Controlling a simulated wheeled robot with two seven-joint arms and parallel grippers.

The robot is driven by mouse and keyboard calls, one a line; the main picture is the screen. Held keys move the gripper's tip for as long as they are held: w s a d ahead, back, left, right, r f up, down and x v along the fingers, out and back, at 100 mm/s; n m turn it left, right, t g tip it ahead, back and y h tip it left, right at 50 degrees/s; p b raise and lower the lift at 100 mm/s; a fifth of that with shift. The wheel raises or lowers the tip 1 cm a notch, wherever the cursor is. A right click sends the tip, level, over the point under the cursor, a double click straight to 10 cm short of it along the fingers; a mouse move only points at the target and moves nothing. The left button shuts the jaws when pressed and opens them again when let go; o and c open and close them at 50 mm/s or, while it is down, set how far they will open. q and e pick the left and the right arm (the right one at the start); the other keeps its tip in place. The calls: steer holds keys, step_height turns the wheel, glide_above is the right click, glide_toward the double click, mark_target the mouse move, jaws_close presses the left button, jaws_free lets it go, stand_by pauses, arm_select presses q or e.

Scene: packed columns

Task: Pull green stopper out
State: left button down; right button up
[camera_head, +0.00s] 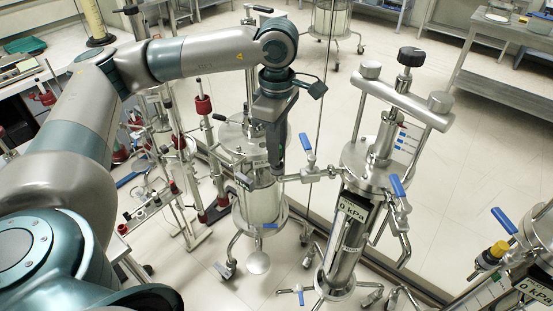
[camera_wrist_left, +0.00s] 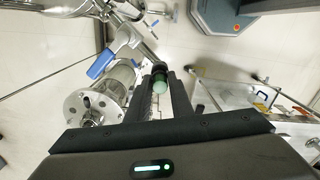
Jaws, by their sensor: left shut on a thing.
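My left gripper (camera_head: 278,172) points down in the head view, at the left end of the side pipe (camera_head: 310,173) of the steel column (camera_head: 345,235). In the left wrist view the gripper (camera_wrist_left: 160,78) is shut on the green stopper (camera_wrist_left: 160,87), whose rounded green end shows between the dark fingers. The pipe with its blue valve handle (camera_wrist_left: 101,63) reaches toward the fingertips. I cannot tell whether the stopper still sits in the pipe end. In the head view the stopper is hidden by the gripper. My right gripper is not in view.
A second column with a glass body (camera_head: 262,207) stands behind and left of the gripper. Racks with red clamps (camera_head: 203,105) stand further left. Another valve with a blue handle (camera_head: 504,221) is at the right. Open floor (camera_head: 470,190) lies behind the columns.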

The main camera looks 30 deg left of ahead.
arm_select(q)
steer(key=shift+r, duration=0.15)
steer(key=shift+r+p, duration=1.05)
steer(key=shift+r, duration=2)
steer(key=shift+d+f+m+b, duration=0.35)
steer(key=shift+f+m, duration=0.15)
steer(key=shift+m, duration=0.2)
steer(key=d+f+m+b, duration=0.5)
steer(key=d+f+m, duration=0.5)
steer(key=m, duration=0.8)
steer(key=shift+f+m+b, duration=0.35)
steer(key=shift+f+m, duration=0.05)
steer(key=shift+f, duration=0.3)
steer(key=shift+s, duration=0.1)
